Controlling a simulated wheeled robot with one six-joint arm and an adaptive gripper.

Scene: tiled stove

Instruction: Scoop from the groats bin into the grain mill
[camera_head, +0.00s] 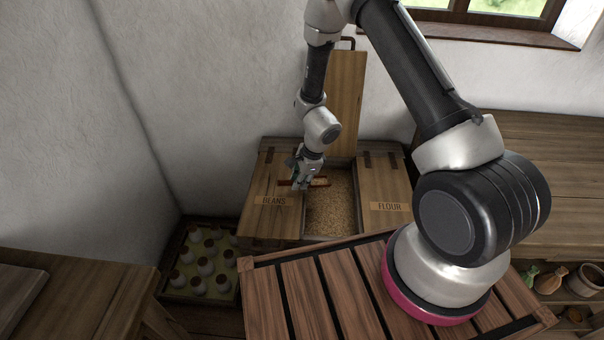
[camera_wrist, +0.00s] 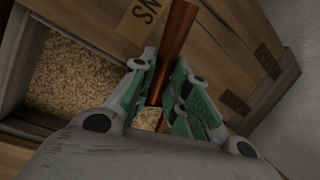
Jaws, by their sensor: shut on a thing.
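The open middle bin (camera_head: 305,222) of a wooden chest is filled with tan grain (camera_head: 330,205), which also shows in the wrist view (camera_wrist: 75,80). Its own label is not visible; I take it for the groats bin. My gripper (camera_head: 302,181) is just above the chest, near the edge between the BEANS lid and the open bin. It is shut on a reddish-brown wooden handle, apparently the scoop's (camera_head: 320,182). In the wrist view the handle (camera_wrist: 176,40) runs between the fingers (camera_wrist: 160,90) and over the BEANS lid. The scoop's bowl is mostly hidden. I see no grain mill.
The BEANS lid (camera_head: 266,185) and FLOUR lid (camera_head: 385,190) are shut; the middle lid (camera_head: 346,95) stands upright behind. A crate of bottles (camera_head: 205,262) is left of the chest. Wooden counters stand left (camera_head: 85,290) and right (camera_head: 530,150). A wall is close behind.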

